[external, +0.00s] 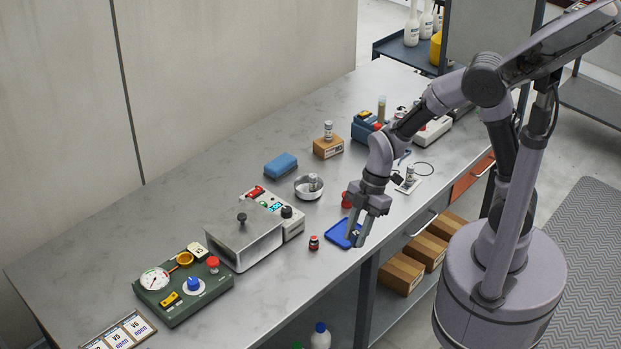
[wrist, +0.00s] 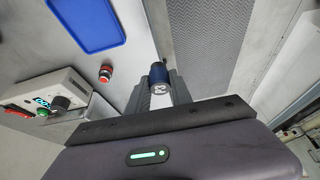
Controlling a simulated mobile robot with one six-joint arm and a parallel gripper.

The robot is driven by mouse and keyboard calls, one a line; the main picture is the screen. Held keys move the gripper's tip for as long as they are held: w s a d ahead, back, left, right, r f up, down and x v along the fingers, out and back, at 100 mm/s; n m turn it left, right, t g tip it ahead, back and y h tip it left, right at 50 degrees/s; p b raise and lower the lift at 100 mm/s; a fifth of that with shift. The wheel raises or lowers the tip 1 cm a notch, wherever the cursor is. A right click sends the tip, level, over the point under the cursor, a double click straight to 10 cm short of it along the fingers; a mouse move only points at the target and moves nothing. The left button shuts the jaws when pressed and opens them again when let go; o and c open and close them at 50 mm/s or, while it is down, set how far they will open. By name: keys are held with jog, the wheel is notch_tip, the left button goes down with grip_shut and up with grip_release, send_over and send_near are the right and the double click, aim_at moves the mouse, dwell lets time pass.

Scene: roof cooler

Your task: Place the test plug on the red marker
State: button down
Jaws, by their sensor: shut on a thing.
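My gripper (external: 357,238) hangs fingers-down over the front edge area of the bench, by the blue tray (external: 340,233). In the wrist view its fingers (wrist: 160,88) are shut on a dark blue cylinder with a pale metal end (wrist: 158,73), which looks like the test plug. In the external view the plug is mostly hidden by the fingers. A red thing (external: 346,200) sits behind my gripper. I cannot tell which is the red marker.
A grey metal box (external: 243,240), a white unit with a display (external: 275,210) and a green gauge panel (external: 183,288) stand on the left. A round metal dish (external: 308,188), a blue block (external: 281,165) and a cardboard box (external: 328,147) stand farther back. The bench's front edge is close.

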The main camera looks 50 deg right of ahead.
jog(key=w+d+r+m+t+p, duration=0.1)
jog(key=d+m, duration=0.2)
jog(key=d, duration=0.6)
jog(key=d+r+m+t, duration=0.1)
jog(key=d+r+m, duration=0.15)
jog(key=d, duration=0.65)
jog(key=shift+m+h, duration=0.4)
jog(key=shift+m, duration=0.15)
jog(key=w+f, duration=0.1)
jog(key=w, duration=0.9)
jog(key=w+f, duration=0.1)
jog(key=w, duration=0.4)
jog(key=shift+w+a+f, duration=0.3)
jog(key=shift+a, duration=0.05)
jog(key=shift+w+f, duration=0.15)
jog(key=shift+f, duration=0.2)
jog(key=shift+f+t+b, duration=0.3)
jog(key=shift+f+b, duration=0.3)
jog(key=shift+f, duration=0.8)
jog(key=shift+f, duration=0.15)
jog(key=c, duration=1.1)
grip_release()
jog(key=shift+c, duration=0.2)
